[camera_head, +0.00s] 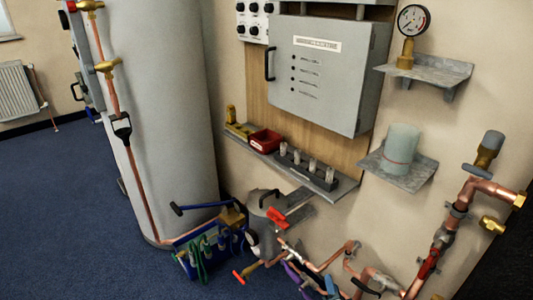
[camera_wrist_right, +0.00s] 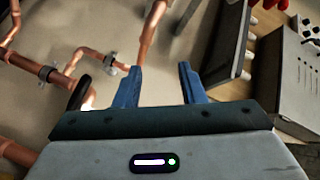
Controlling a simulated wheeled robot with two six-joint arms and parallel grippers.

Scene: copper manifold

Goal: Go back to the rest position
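My right gripper (camera_wrist_right: 159,70) shows clearly in the right wrist view. Its two blue fingers stand well apart, and I see nothing held between them. Copper pipes (camera_wrist_right: 150,32) lie beyond the fingers in that view; I cannot tell their exact distance. In the head view, bluish shapes at the bottom edge lie among the pipework, and I cannot surely tell my right gripper from the other parts there. My left gripper is not seen in either view.
A large grey cylinder (camera_head: 165,100) stands at left. Copper pipes (camera_head: 440,240) crowd the lower right. Blue floor (camera_head: 60,200) is open at left.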

